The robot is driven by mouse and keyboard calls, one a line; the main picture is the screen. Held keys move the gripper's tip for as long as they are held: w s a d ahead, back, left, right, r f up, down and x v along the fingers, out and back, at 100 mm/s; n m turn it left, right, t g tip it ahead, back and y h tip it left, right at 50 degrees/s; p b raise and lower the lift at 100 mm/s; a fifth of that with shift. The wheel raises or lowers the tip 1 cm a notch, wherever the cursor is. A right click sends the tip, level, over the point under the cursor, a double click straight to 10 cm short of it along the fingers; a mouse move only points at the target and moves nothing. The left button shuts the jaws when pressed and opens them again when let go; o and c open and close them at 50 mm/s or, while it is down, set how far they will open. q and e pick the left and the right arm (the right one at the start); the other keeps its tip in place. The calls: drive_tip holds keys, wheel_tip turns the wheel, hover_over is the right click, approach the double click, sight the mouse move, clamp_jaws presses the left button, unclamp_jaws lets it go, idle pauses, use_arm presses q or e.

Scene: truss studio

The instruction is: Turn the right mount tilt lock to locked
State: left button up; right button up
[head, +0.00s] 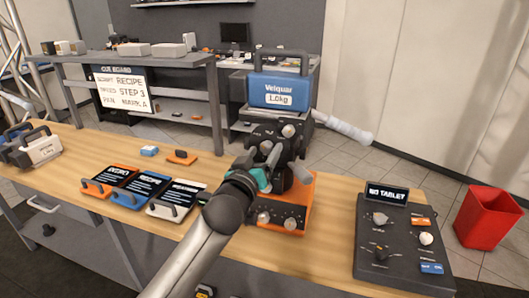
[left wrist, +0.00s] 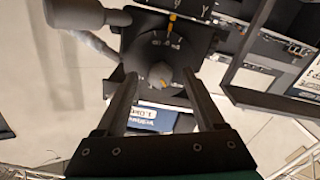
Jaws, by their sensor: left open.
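The mount (head: 282,131) stands on an orange base (head: 298,200) on the wooden bench, with several grey knobs on its dark body. My left gripper (head: 272,165) is in front of the mount. In the left wrist view, my left gripper (left wrist: 160,84) is open, with a finger on either side of a round grey knob (left wrist: 160,70). The knob has a yellow mark and sits on a dark dial plate (left wrist: 152,38) with small print. Whether the fingers touch the knob, and which setting it points to, I cannot tell. My right gripper is not in view.
A blue Velquar 1.0kg block (head: 280,91) sits atop the mount, and a pale handle (head: 343,126) sticks out right. Several label cards lie left on the bench (head: 85,145). A dark control panel (head: 400,235) lies right. A red bin (head: 487,218) stands on the floor.

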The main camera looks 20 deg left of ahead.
use_arm(q)
drive_tip(key=shift+w, duration=0.5)
drive_tip(key=shift+c, duration=0.4)
clamp_jaws()
